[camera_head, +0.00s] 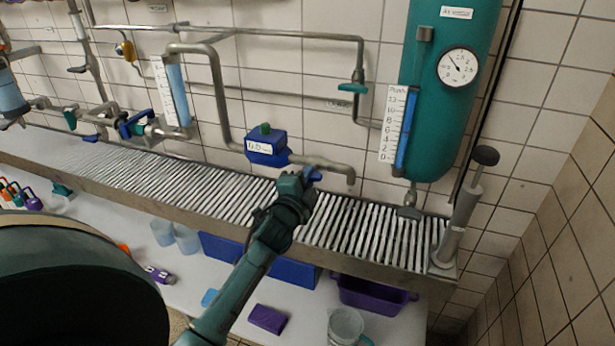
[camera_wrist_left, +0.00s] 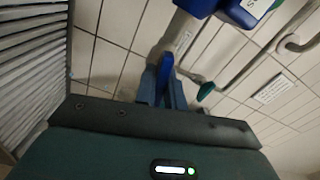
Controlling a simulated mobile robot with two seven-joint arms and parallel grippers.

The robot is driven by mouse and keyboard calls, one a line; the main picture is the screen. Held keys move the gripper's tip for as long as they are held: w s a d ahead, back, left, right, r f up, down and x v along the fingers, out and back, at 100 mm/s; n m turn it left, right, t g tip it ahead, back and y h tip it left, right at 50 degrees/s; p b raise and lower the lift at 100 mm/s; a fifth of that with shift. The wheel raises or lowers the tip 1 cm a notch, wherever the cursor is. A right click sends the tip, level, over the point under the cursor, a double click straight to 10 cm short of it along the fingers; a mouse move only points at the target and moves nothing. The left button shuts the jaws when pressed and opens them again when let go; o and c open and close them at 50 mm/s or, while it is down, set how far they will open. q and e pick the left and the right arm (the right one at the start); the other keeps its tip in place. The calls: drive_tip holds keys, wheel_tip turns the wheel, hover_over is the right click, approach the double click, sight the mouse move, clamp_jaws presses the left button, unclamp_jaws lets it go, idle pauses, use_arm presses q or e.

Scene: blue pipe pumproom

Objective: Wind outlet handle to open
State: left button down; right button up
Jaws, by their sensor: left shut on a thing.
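The outlet handle (camera_head: 314,173) is a small blue lever on the grey outlet pipe (camera_head: 335,166), right of the blue pump box (camera_head: 265,146). My left gripper (camera_head: 307,177) reaches up from below to this lever. In the left wrist view the blue handle (camera_wrist_left: 167,64) stands between the two fingers of the left gripper (camera_wrist_left: 163,84), which is shut on it. The gripper hides part of the handle in the head view. The pump box also shows at the top of the left wrist view (camera_wrist_left: 240,10). My right gripper is in neither view.
A slatted grating shelf (camera_head: 345,225) runs below the pipes. A teal tank (camera_head: 455,90) with a round gauge (camera_head: 458,67) and a hand pump (camera_head: 462,215) stand at the right. A purple bin (camera_head: 370,296) and a jug (camera_head: 345,325) sit lower down.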

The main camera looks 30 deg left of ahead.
use_arm(q)
drive_tip(key=shift+n, duration=0.7)
drive_tip(key=n+p, duration=0.1)
drive_tip(key=n, duration=0.2)
drive_tip(key=shift+p, duration=0.4)
drive_tip(key=n+p, duration=0.1)
drive_tip(key=n, duration=0.3)
drive_tip(key=n+p, duration=0.2)
drive_tip(key=n, duration=0.2)
drive_tip(key=shift+n+p, duration=0.5)
drive_tip(key=shift+n, duration=0.9)
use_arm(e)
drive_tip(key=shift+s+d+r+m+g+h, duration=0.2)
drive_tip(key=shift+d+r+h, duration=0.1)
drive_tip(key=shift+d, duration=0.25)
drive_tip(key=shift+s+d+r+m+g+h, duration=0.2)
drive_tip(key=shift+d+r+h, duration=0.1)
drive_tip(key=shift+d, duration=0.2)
use_arm(q)
drive_tip(key=shift+n, duration=0.3)
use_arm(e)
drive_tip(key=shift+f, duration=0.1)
use_arm(q)
drive_tip(key=c, duration=1.5)
unclamp_jaws()
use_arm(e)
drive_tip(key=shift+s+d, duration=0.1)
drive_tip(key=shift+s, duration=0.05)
